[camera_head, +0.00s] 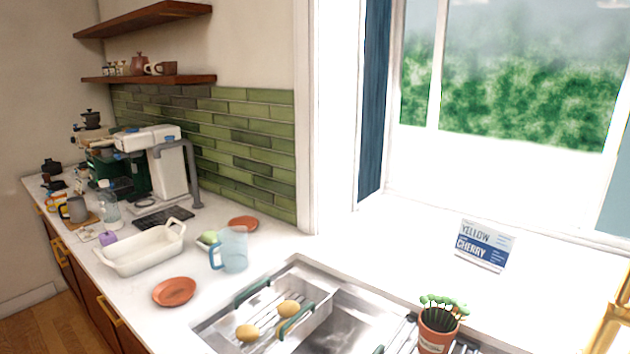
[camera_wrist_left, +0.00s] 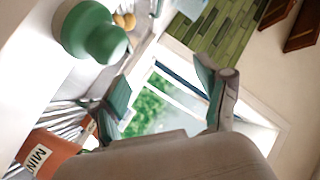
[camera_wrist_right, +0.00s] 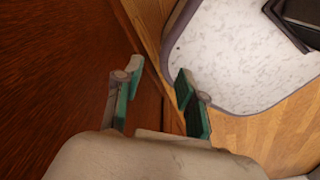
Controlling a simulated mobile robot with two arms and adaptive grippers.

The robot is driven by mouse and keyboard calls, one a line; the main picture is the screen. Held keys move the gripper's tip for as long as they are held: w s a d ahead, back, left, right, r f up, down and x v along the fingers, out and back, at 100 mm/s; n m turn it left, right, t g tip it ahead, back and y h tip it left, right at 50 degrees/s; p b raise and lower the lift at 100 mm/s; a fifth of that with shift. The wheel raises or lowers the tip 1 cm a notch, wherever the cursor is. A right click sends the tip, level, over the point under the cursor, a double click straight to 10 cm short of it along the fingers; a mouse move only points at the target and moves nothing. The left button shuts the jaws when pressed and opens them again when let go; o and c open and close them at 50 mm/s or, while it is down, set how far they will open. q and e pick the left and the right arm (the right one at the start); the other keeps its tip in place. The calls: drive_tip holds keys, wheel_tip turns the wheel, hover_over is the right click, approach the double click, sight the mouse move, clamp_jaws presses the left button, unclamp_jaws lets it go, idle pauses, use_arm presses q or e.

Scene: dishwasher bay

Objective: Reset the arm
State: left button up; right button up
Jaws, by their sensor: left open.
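My left gripper (camera_wrist_left: 165,92) is seen in the left wrist view with its two green-padded fingers spread apart and nothing between them. The sink, the green-tiled wall and the window show beyond it. My right gripper (camera_wrist_right: 158,92) is seen in the right wrist view. Its fingers stand apart with nothing between them, over dark reddish wood and a lighter wood edge. Neither gripper shows in the head view.
A blue pitcher (camera_head: 233,250), a white baking dish (camera_head: 140,250) and an orange plate (camera_head: 174,291) stand on the counter. A green rounded object (camera_wrist_left: 90,32) is near my left gripper.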

use_arm(q)
drive_tip(key=s+a+f+n+g, duration=0.2)
drive_tip(key=s+f+n+g, duration=0.2)
drive_tip(key=s+f+g, duration=0.5)
drive_tip(key=s+a+f+n+g, duration=0.3)
drive_tip(key=s+f, duration=0.4)
drive_tip(key=s, duration=0.7)
wheel_tip(320, 180, down, 27)
drive_tip(key=s+g, duration=0.1)
drive_tip(key=s+a+f+g, duration=0.1)
drive_tip(key=s+a+f, duration=0.1)
drive_tip(key=s+f, duration=1.3)
drive_tip(key=shift+s+a+f+y, duration=0.25)
drive_tip(key=shift+s+y, duration=0.15)
drive_tip(key=shift+s, duration=0.2)
drive_tip(key=shift+o, duration=0.4)
